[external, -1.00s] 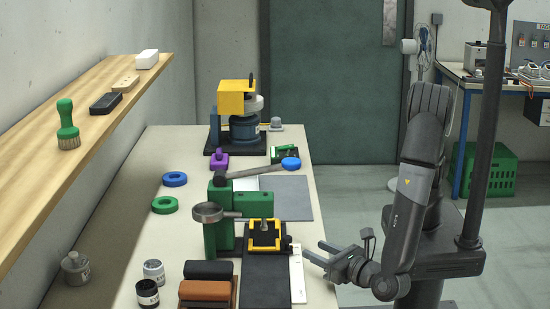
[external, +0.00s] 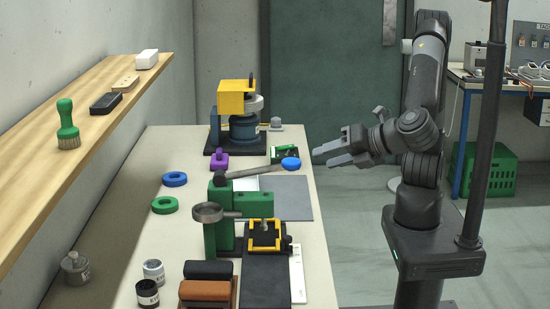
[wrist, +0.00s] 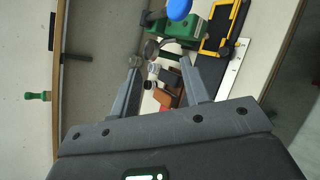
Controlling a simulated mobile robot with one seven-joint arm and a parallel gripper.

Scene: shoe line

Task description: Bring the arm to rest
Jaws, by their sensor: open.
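My gripper (external: 328,155) is open and empty, raised in the air to the right of the workbench (external: 322,240), with its fingers pointing left toward the bench. In the wrist view the two fingers of my gripper (wrist: 165,75) stand apart with nothing held between them. My arm is folded upright above my base. The green press (external: 222,232) with the yellow-framed black fixture (external: 281,242) stands on the bench, below and to the left of my gripper. The green press also shows in the wrist view (wrist: 183,28).
A yellow and blue machine (external: 237,100) stands at the back. Brown and black rollers (external: 205,290) lie in front. A wooden shelf (external: 90,110) runs along the left wall. The floor around my base is clear.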

